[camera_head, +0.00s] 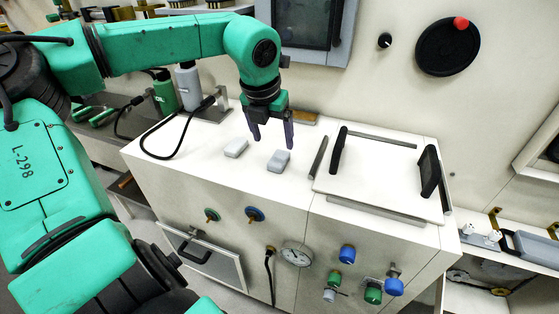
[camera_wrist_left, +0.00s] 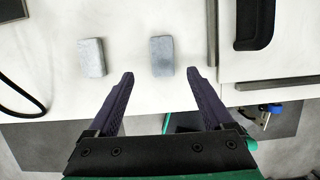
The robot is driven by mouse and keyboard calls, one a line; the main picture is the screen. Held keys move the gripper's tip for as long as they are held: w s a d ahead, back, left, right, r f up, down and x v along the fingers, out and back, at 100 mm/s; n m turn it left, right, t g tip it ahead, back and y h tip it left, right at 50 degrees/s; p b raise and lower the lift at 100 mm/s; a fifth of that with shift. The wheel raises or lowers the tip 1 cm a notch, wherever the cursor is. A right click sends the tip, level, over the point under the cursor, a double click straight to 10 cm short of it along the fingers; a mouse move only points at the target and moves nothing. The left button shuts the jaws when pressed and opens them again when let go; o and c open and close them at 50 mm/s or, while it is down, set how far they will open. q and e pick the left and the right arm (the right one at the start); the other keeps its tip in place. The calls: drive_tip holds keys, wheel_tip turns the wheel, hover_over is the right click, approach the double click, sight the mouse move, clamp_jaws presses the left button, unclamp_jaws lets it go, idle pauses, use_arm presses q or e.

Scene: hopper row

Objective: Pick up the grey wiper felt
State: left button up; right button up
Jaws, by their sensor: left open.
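Two small felt blocks lie on the white cabinet top. The grey wiper felt (camera_head: 279,160) is the right-hand one, and it shows in the left wrist view (camera_wrist_left: 162,56). A paler block (camera_head: 236,148) lies to its left, also in the left wrist view (camera_wrist_left: 92,57). My left gripper (camera_head: 272,141) points down over the top, open and empty. In the left wrist view, the grey felt lies just beyond the open fingertips (camera_wrist_left: 160,73), between their lines and apart from them. My right gripper is not in view.
A white panel (camera_head: 370,180) with two black handles lies right of the felts, with a dark bar (camera_head: 318,157) at its left edge. A black hose (camera_head: 170,152) curves on the left near bottles (camera_head: 188,85). Knobs and a gauge (camera_head: 296,254) line the cabinet front.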

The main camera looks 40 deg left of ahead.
sight(279, 158)
use_arm(q)
drive_tip(key=x, duration=0.3)
drive_tip(key=p+x, duration=0.1)
drive_tip(key=x, duration=0.3)
drive_tip(key=shift+w+d+f, duration=0.2)
drive_tip(key=shift+w+f, duration=0.1)
clamp_jaws()
